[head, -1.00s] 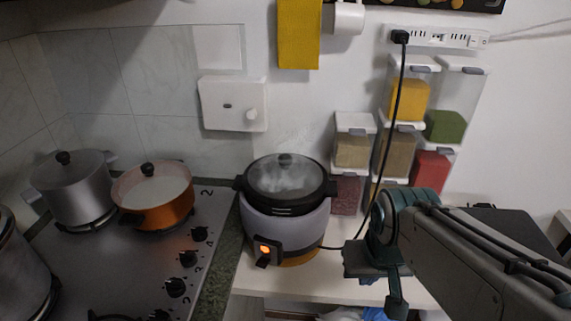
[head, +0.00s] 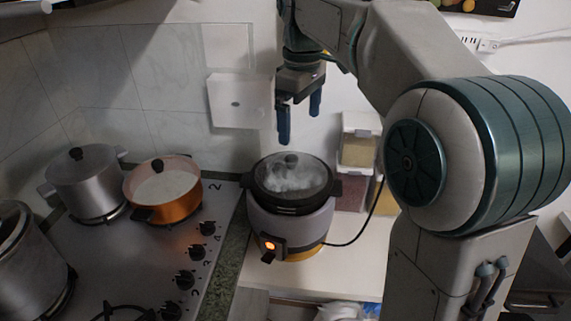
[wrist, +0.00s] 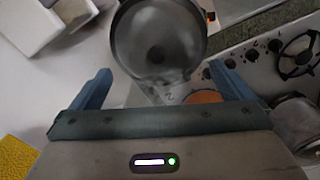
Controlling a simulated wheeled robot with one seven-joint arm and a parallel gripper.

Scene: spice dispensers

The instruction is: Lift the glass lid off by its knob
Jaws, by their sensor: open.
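The glass lid (head: 276,184) sits on the grey cooker (head: 287,222) on the white counter, cloudy with steam, its dark rim level. Its dark knob (head: 291,160) stands at the lid's middle. My gripper (head: 300,128) points down above the lid, open and empty, with clear air between its fingertips and the knob. In the wrist view the lid (wrist: 180,25) shows at top centre, with the knob (wrist: 156,54) as a blurred dark spot beyond and between the open fingers (wrist: 166,84).
The cooker has side handles and a lit orange switch (head: 270,246). To the left, a stove (head: 150,262) holds an orange pot (head: 176,207) and steel pots. A black cable (head: 362,228) runs beside the cooker.

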